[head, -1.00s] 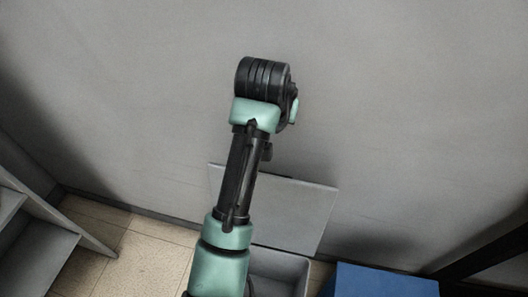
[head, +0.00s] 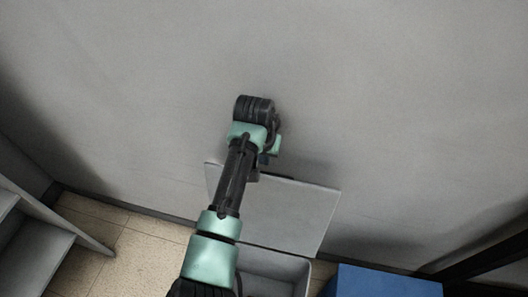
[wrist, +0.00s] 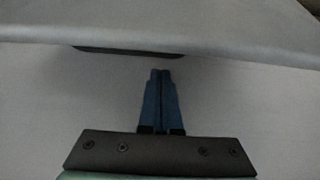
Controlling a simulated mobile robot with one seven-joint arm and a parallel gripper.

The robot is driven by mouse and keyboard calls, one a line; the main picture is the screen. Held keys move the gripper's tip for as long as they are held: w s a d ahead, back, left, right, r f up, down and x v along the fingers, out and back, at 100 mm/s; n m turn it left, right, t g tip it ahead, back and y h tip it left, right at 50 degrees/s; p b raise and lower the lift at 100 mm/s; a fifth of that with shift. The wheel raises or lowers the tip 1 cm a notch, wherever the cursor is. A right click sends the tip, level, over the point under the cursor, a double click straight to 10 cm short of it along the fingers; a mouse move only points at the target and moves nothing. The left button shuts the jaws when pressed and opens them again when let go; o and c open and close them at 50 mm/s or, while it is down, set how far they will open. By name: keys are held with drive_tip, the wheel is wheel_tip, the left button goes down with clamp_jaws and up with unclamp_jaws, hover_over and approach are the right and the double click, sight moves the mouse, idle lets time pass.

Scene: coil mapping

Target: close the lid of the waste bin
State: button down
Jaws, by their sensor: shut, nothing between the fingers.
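The waste bin (head: 285,266) is grey and stands by the wall at the bottom middle of the head view. Its lid (head: 295,212), a flat grey panel, is raised and open, standing up from the bin's far side. My arm covers the left part of the lid and bin. My gripper is at the lid's upper edge in the head view, mostly hidden by the wrist. In the wrist view its two blue fingers (wrist: 160,73) are shut and empty. A pale grey surface crosses the top there, apart from the fingertips; I cannot tell whether it is lid or wall.
A blue box (head: 385,282) stands right of the bin. Grey shelving (head: 45,245) is at the lower left, with bare tiled floor (head: 130,255) between it and the bin. The grey wall (head: 400,100) rises close behind the lid.

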drive_tip(key=shift+s+a+r, duration=0.15)
drive_tip(key=shift+s+r, duration=0.15)
drive_tip(key=shift+s, duration=0.4)
drive_tip(key=shift+s+a+r, duration=0.1)
drive_tip(key=shift+s+r, duration=0.2)
drive_tip(key=shift+s, duration=0.35)
